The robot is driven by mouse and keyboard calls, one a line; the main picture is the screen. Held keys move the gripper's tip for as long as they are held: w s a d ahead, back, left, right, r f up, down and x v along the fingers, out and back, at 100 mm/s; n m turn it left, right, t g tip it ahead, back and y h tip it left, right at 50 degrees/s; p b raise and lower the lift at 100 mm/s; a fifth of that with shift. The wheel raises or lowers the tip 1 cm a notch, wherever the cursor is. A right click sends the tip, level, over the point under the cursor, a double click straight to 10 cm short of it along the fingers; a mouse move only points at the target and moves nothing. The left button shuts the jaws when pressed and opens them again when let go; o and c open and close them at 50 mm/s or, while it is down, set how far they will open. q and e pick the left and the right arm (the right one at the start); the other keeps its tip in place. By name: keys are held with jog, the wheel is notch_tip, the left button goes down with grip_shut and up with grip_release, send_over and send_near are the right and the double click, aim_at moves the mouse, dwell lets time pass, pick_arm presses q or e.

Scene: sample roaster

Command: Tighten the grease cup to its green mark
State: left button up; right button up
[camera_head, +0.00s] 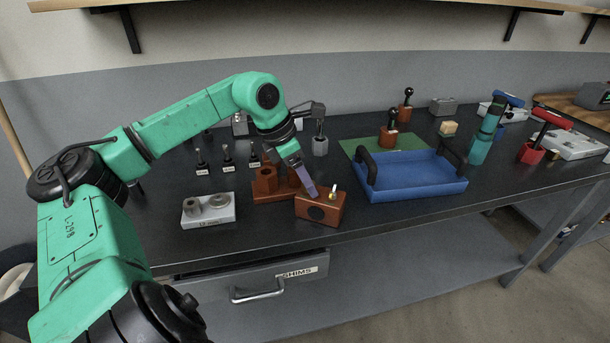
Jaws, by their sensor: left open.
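A brown bearing-like block (321,208) with a dark round spot on its front stands near the table's front edge. A small brass-and-white fitting (333,192), likely the grease cup, sits on its top at the right. I cannot make out a green mark on it. My left gripper (314,191) comes down from the upper left, with purple fingers. Its tips are at the block's top, just left of the fitting. It is open and appears to hold nothing. I cannot tell whether it touches the block. My right gripper is out of view.
A brown stand (266,183) is just behind and left of the block. A grey tray (209,212) with metal parts lies further left. A blue tray (420,180) is close on the right, with a green mat (360,145) behind it. A SHIMS drawer (255,285) hangs below.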

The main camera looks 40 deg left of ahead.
pick_arm(q)
jog(key=shift+d+f, duration=0.1)
jog(key=shift+c, duration=0.5)
grip_shut()
jog(key=shift+r+m+p, duration=0.25)
jog(key=shift+m+p, duration=0.15)
jog(key=shift+p, duration=0.2)
jog(key=m+p, duration=0.1)
jog(key=p, duration=0.2)
jog(key=m+g+h+p, duration=0.1)
jog(key=m+p, duration=0.1)
jog(key=p, duration=0.2)
jog(key=shift+w+r+m, duration=0.15)
jog(key=shift+r+m, duration=0.05)
jog(key=shift+m, duration=0.1)
jog(key=shift+f+h+p, duration=0.1)
jog(key=shift+h+p, duration=0.2)
jog(key=shift+p, duration=0.1)
jog(key=shift+f+m, duration=0.3)
jog(key=shift+m, duration=0.2)
